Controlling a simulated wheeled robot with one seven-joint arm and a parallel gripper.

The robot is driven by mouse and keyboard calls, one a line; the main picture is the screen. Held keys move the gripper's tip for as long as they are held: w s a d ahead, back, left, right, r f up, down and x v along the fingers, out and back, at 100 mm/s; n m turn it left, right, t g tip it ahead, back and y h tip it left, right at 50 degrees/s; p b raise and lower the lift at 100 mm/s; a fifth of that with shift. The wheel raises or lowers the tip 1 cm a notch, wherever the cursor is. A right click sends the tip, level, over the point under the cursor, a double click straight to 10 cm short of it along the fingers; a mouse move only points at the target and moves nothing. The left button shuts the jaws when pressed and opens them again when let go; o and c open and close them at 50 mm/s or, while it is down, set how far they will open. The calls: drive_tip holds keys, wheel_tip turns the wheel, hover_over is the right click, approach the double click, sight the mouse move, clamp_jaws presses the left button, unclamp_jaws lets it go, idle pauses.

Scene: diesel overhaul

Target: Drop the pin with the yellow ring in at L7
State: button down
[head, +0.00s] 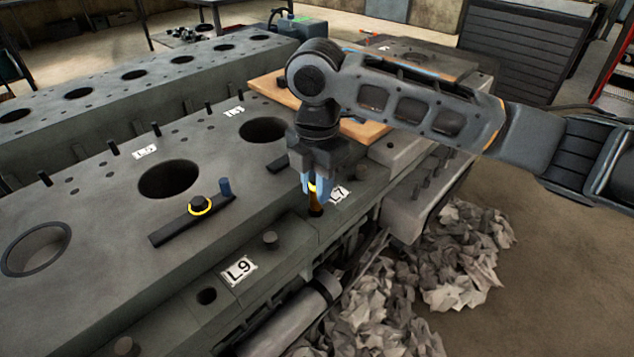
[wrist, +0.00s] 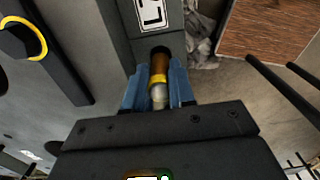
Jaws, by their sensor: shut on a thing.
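My gripper (head: 316,187) is shut on the pin with the yellow ring (head: 312,188), beside the L7 label (head: 339,194). The pin hangs upright below the blue fingers, its lower part brown. In the wrist view the pin (wrist: 159,78) lies between the fingertips, with a pale end, a yellow ring and a brown shank. Its far end meets the dark L7 hole (wrist: 160,51), which it partly covers. I cannot tell whether the tip is inside the hole or just above it. The label also shows in the wrist view (wrist: 152,12).
A dark bar (head: 168,234) with a yellow-ringed black knob (head: 200,204) and a blue peg (head: 225,188) lies left of my gripper. The L9 label (head: 239,270) and its hole (head: 207,296) are nearer. Large round bores open in the block. Crumpled paper (head: 400,312) lies on the floor.

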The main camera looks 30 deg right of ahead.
drive_tip(key=shift+f+b, duration=0.75)
drive_tip(key=shift+f, duration=0.9)
drive_tip(key=shift+f, duration=0.15)
drive_tip(key=shift+f, duration=0.15)
drive_tip(key=c, duration=0.7)
unclamp_jaws()
drive_tip(key=shift+o, duration=0.2)
